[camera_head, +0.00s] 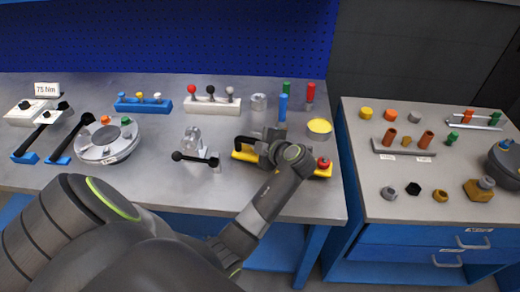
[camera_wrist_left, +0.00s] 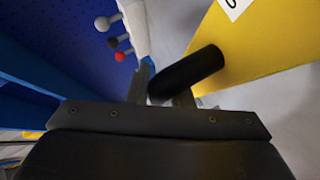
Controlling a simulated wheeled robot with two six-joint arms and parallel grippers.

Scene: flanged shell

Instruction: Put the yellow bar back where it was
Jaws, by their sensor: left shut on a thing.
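The yellow bar (camera_head: 243,155) lies low over the grey bench, right of centre, partly covered by my left gripper and forearm. A black handle stands up at its left end, and a red knob (camera_head: 323,163) shows at its right end. My left gripper (camera_head: 268,136) is over the bar. In the left wrist view its fingers are closed at a black cylindrical grip (camera_wrist_left: 188,75), which appears to belong to the bar. The bar's broad yellow face (camera_wrist_left: 262,45) with a white label fills the upper right there. I cannot tell whether the bar touches the bench. My right gripper is not in view.
Behind stand a blue peg (camera_head: 282,107), a red-topped post (camera_head: 309,95) and a yellow-topped cylinder (camera_head: 319,127). A white block with knobs (camera_head: 212,105) is farther left. A clear fixture with a black-knobbed lever (camera_head: 194,157) lies left of the bar. A second bench (camera_head: 380,225) stands right.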

